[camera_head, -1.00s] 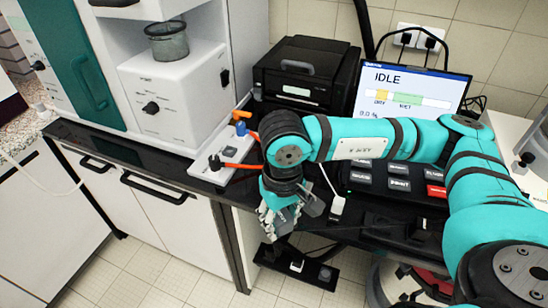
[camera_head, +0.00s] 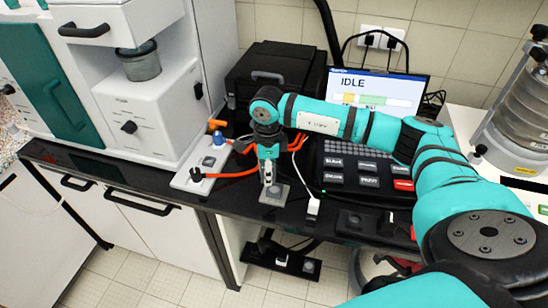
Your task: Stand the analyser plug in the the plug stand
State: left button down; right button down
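My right gripper (camera_head: 268,184) points down just above a small grey square plate, which looks like the plug stand (camera_head: 275,197), at the counter's front edge. Its fingers look close together, pale and small; whether anything is between them cannot be made out. A white plug (camera_head: 313,207) on a white cable is at the counter's front edge, right of the plate and apart from the gripper. I cannot tell for sure that it is the analyser plug. My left gripper is not in view.
A white socket strip (camera_head: 205,165) with black, blue and orange plugs lies left of the gripper, with orange cables. A black keypad (camera_head: 365,172) and a monitor (camera_head: 372,95) showing IDLE are to the right. A black power strip (camera_head: 298,264) sits low, below the counter.

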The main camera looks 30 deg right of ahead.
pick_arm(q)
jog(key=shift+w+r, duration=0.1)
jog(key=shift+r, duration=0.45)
pick_arm(e)
jog(key=d+m, duration=0.2)
jog(key=w+d+m, duration=0.1)
jog(key=m, duration=0.1)
jog(key=shift+f, duration=0.4)
jog(key=shift+a, duration=0.1)
